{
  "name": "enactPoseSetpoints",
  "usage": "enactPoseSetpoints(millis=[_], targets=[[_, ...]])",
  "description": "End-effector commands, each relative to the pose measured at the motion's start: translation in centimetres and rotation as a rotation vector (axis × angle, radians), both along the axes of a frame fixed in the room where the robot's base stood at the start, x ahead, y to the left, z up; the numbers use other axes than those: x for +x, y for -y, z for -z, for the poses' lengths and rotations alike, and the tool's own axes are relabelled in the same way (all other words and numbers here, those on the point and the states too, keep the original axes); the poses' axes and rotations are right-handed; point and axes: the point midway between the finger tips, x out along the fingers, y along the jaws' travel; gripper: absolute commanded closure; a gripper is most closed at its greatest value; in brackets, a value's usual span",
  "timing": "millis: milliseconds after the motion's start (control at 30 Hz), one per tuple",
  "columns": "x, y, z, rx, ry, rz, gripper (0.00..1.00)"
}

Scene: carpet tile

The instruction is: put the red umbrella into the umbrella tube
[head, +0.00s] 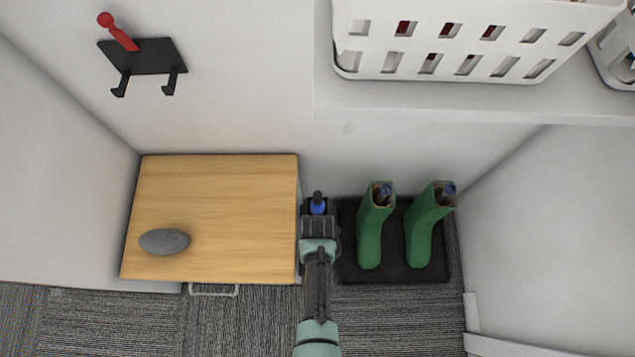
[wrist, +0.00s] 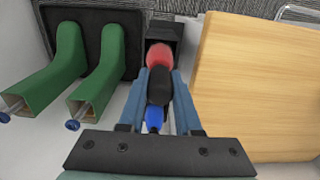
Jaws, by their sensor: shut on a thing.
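The red umbrella (wrist: 160,56) shows in the wrist view as a rounded red end beyond a black part, between the fingers of my gripper (wrist: 160,92). My gripper is shut on it. A blue piece (wrist: 155,120) shows on the wall side of the black part; I cannot tell whether it belongs to the umbrella. A dark, box-like umbrella tube (wrist: 174,32) lies behind the red end; I cannot tell whether that end is inside. In the head view my gripper (head: 318,222) hides the red end and most of the tube.
A wooden-topped cabinet (head: 220,200) with a grey stone (head: 164,241) is close on the left. Green boots (head: 371,230) stand on a black tray (head: 396,272) at right. A shelf with a white basket (head: 470,45) overhangs. A wall hook board (head: 150,57) has a red-handled item.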

Motion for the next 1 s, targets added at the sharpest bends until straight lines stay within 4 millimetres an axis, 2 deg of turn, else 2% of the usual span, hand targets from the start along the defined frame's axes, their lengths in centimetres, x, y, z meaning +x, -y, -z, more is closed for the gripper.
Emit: enactPoseSetpoints(millis=[33, 67, 233, 533, 667, 767, 1000], targets=[[0.1, 0.0, -0.1, 0.0, 0.001, 0.0, 1.0], [0.1, 0.0, -0.1, 0.0, 0.001, 0.0, 0.64], [0.0, 0.0, 0.0, 0.0, 0.001, 0.0, 0.34], [0.0, 0.0, -0.1, 0.0, -0.001, 0.0, 0.33], [0.0, 0.0, -1.0, 0.0, 0.0, 0.0, 0.33], [0.0, 0.0, -2.7, 0.0, 0.001, 0.0, 0.33], [0.0, 0.0, -7.9, 0.0, 0.003, 0.0, 0.33]])
